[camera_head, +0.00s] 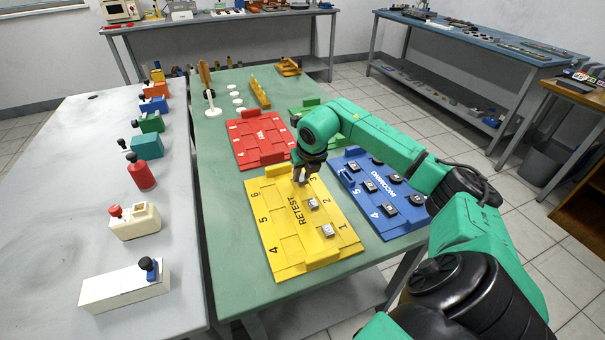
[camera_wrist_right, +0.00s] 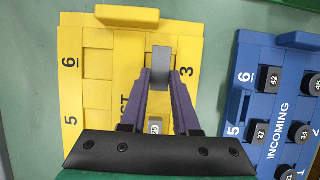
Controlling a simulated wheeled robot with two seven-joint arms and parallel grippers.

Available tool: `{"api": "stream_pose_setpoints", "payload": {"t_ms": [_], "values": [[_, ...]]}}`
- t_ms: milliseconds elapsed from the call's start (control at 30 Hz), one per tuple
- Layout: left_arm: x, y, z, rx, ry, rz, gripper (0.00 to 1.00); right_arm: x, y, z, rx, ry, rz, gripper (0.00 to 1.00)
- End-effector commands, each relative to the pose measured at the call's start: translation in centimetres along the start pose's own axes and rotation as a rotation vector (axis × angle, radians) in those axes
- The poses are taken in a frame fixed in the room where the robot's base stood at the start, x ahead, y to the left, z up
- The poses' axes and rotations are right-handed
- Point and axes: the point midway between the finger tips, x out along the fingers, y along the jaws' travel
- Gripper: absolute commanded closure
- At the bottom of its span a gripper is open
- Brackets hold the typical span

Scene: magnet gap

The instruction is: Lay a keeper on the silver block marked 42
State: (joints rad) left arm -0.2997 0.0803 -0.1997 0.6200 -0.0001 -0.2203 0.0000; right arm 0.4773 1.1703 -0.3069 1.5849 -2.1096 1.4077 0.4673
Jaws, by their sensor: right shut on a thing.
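My right gripper (camera_head: 301,178) is over the far part of the yellow RETEST tray (camera_head: 268,232), near its 3. In the right wrist view its purple fingers (camera_wrist_right: 161,75) are shut on a plain grey piece (camera_wrist_right: 161,58). I cannot tell whether this piece touches the tray. Two silver blocks sit in the yellow tray, one near 2 (camera_head: 313,203) and one near 1 (camera_head: 327,230). One silver block shows between the fingers in the wrist view (camera_wrist_right: 155,126); its number is hard to read. A dark block marked 42 (camera_wrist_right: 274,79) sits beside the 6 of the blue INCOMING tray (camera_wrist_right: 250,110).
The blue tray (camera_head: 352,180) holds several blocks, right of the yellow one. A red tray (camera_head: 245,149) lies behind the yellow one, with white discs (camera_head: 238,101) beyond. A grey table (camera_head: 70,190) at the left carries several coloured pieces. Green table left of the yellow tray is bare.

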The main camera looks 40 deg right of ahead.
Motion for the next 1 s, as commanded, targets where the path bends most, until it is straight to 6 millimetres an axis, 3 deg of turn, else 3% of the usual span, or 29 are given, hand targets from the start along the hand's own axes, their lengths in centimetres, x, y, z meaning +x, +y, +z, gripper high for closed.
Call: {"api": "stream_pose_setpoints", "payload": {"t_ms": [633, 667, 733, 967, 1000], "values": [[0.32, 0.03, 0.11, 0.0, -0.001, 0.0, 0.53, 0.3, 0.0, -0.09, 0.0, -0.002, 0.0, 1.0], [0.3, 0.03, 0.11, 0.0, -0.001, 0.0, 0.53, 0.27, 0.0, -0.08, 0.0, -0.002, 0.0, 0.63], [0.28, 0.04, 0.11, 0.0, -0.001, 0.0, 0.53, 0.27, 0.0, -0.08, 0.0, -0.001, 0.0, 0.36], [0.28, 0.05, 0.1, 0.0, -0.001, 0.001, 0.53, 0.29, 0.0, -0.11, 0.0, -0.001, 0.0, 0.36], [0.29, 0.06, 0.1, 0.0, -0.001, 0.001, 0.53, 0.32, 0.0, -0.15, 0.0, 0.0, 0.0, 0.44]]}}
